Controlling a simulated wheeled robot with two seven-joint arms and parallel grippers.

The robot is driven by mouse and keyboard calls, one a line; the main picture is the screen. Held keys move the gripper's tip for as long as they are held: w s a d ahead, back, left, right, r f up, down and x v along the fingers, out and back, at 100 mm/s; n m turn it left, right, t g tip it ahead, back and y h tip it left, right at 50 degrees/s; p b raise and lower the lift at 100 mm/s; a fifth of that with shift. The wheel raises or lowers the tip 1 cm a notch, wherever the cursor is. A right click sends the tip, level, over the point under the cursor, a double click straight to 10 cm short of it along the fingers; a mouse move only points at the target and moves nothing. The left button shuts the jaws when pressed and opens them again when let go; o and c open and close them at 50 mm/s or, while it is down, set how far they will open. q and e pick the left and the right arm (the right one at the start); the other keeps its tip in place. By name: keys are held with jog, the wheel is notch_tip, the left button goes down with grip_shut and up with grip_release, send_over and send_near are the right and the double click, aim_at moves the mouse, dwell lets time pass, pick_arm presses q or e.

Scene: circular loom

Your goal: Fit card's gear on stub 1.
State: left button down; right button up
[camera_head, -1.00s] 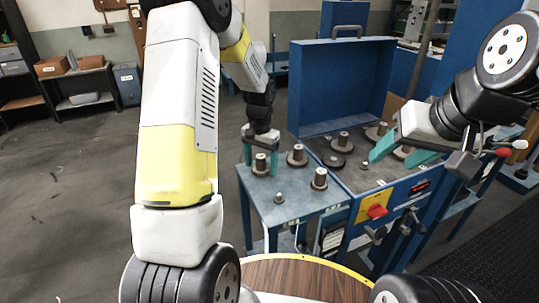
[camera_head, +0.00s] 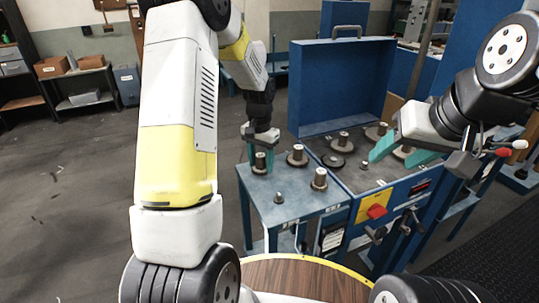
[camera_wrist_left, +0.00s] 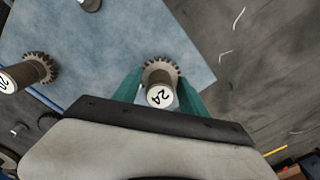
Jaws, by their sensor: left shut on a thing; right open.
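My left gripper (camera_head: 259,158) is at the back left corner of the blue side table. It is shut on a toothed gear with a hub marked 24 (camera_wrist_left: 160,82). The gear seems still at table height; any stub under it is hidden. Another gear (camera_head: 297,156) stands to its right, and one (camera_head: 319,180) nearer the front. A bare stub (camera_head: 278,197) stands at the table's front left. A short bare stub (camera_head: 364,165) shows in the machine tray. I cannot read which is stub 1. My right gripper (camera_head: 382,150) is open above the tray.
The blue machine (camera_head: 340,85) has a raised back panel. Several gears, such as one (camera_head: 343,140) and a flat dark one (camera_head: 333,160), are in its tray. A red switch on yellow (camera_head: 376,211) and a white sheet (camera_head: 333,238), too small to read, are on the front.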

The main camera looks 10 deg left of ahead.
aim_at(261, 155)
pick_arm(q)
jog(key=shift+r, duration=0.45)
jog(key=shift+r, duration=1.5)
jog(key=shift+s, duration=0.1)
